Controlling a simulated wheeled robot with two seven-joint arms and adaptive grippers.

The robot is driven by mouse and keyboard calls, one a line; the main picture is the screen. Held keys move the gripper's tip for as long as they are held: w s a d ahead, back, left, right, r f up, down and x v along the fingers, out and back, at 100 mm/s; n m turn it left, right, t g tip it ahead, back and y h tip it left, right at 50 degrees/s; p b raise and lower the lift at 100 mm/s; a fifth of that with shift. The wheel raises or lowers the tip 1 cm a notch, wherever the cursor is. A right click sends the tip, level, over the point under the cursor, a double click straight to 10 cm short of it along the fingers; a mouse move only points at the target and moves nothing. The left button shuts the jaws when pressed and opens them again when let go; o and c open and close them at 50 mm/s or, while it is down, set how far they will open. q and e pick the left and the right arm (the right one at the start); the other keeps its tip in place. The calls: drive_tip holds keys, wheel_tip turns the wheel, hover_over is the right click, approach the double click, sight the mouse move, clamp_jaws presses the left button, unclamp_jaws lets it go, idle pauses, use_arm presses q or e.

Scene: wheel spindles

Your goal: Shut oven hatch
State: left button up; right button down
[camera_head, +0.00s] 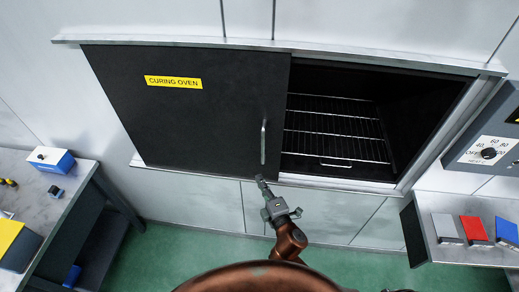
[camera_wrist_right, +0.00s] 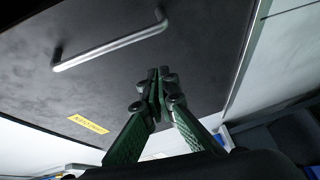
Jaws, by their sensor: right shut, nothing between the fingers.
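The oven hatch (camera_head: 190,115) is a dark sliding panel with a yellow "CURING OVEN" label. It covers the left part of the oven opening (camera_head: 335,130), and the right part is open, showing wire racks inside. A metal bar handle (camera_head: 264,142) is upright near the hatch's right edge. In the right wrist view the handle (camera_wrist_right: 110,42) is at upper left, apart from the fingers. My right gripper (camera_head: 261,180) is shut and empty, just below the handle near the lower rail. It also shows in the right wrist view (camera_wrist_right: 158,75). My left gripper is not in view.
A metal rail (camera_head: 300,181) runs below the hatch. At right are a control panel with a dial (camera_head: 488,153) and a shelf (camera_head: 440,256) with grey, red and blue boxes. A workbench (camera_head: 62,200) with small items stands at left. Green floor lies below.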

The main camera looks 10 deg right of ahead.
wheel_tip(320, 180, up, 7)
drive_tip(key=a+t, duration=0.1)
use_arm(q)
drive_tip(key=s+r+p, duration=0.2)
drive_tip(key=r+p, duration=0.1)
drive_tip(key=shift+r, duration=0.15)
use_arm(e)
drive_tip(key=w+d, duration=0.2)
drive_tip(key=w, duration=0.6)
drive_tip(key=shift+f+n, duration=0.4)
drive_tip(key=shift+s+d, duration=0.1)
drive_tip(key=shift+d, duration=0.15)
